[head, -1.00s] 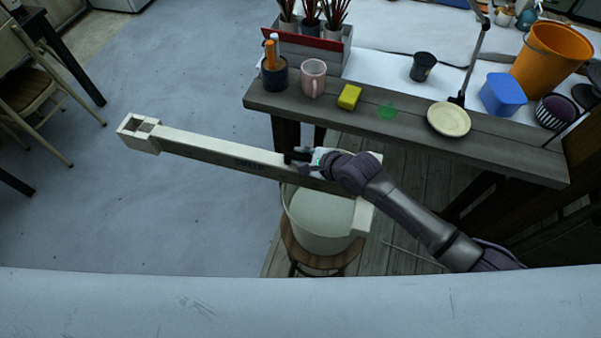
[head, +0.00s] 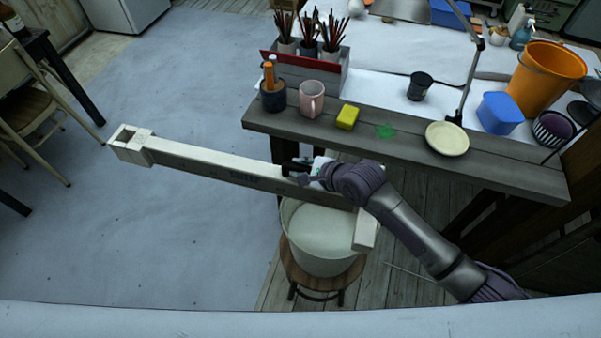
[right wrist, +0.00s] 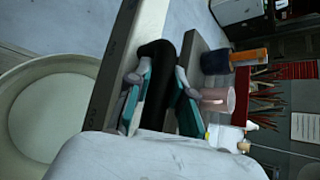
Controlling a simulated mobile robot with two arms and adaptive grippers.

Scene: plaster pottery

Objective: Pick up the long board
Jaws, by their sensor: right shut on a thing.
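The long board (head: 215,164) is a long pale beam with block-like ends, in the middle of the head view. It reaches from the left to just above a white bucket, with its left end out over the open floor. My right gripper (head: 296,170) is shut on the long board right of its middle. In the right wrist view the board (right wrist: 122,60) runs beside the gripper's fingers (right wrist: 158,100), and a dark piece lies between them. The gripper hides part of the board. My left gripper is not in view.
The white bucket (head: 318,245) of pale liquid stands on a round stool (head: 318,283) below the board. A wooden bench (head: 400,150) behind it holds a pink mug (head: 311,98), a yellow sponge (head: 347,117) and a plate (head: 447,138).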

